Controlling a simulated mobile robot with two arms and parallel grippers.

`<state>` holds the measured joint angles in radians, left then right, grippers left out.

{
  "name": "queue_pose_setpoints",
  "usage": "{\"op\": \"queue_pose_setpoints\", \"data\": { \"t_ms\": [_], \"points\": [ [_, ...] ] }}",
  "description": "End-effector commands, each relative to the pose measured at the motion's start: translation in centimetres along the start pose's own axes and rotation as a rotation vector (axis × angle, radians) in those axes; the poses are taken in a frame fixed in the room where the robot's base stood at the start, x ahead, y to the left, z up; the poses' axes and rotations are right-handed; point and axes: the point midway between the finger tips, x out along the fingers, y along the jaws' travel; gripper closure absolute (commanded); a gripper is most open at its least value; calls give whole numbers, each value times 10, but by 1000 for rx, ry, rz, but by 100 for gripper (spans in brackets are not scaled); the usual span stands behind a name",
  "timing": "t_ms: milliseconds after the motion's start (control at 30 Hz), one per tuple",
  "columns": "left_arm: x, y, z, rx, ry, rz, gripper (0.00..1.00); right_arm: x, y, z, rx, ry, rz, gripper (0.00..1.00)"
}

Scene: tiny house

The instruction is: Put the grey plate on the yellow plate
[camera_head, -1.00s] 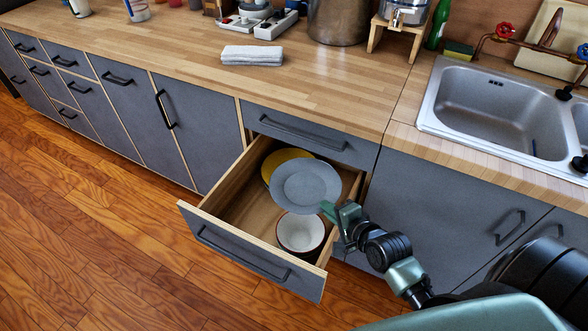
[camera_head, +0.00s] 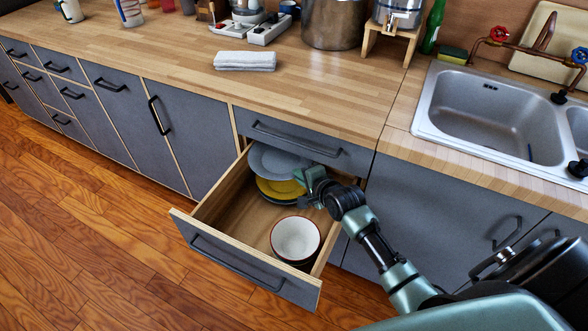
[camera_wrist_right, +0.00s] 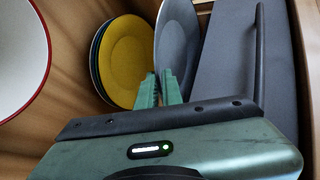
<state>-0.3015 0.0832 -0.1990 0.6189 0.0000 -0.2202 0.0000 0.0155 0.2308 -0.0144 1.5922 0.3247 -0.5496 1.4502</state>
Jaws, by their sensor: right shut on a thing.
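The grey plate (camera_head: 272,160) is at the back of the open drawer, held by its rim in my right gripper (camera_head: 308,180), which is shut on it. The yellow plate (camera_head: 282,187) lies in the drawer on top of a stack of darker plates. In the head view the grey plate hides the back part of the yellow plate. In the right wrist view the grey plate (camera_wrist_right: 178,45) is beside the yellow plate (camera_wrist_right: 128,60), and the right fingertips (camera_wrist_right: 160,88) are at its edge. My left gripper is out of view.
The open drawer (camera_head: 228,262) also holds a white bowl (camera_head: 295,240) with a red rim near its front. The cabinet front and countertop (camera_head: 300,90) are close behind the plates. A folded towel (camera_head: 245,61) lies on the counter; the sink (camera_head: 490,100) is at right.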

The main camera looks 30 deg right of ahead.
Motion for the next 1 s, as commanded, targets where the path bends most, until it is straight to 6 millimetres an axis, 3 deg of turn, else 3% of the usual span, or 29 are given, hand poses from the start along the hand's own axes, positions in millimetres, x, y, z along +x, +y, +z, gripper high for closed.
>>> {"op": "queue_pose_setpoints", "data": {
  "t_ms": [233, 933, 1000],
  "points": [
    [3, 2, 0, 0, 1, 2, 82, 32, -22, -1, -2, 1, -7, 100],
    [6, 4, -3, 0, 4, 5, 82, 38, -5, 0, 0, 1, -8, 100],
    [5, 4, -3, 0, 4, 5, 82, 38, -3, 0, -1, 0, -3, 80]
  ]
}}
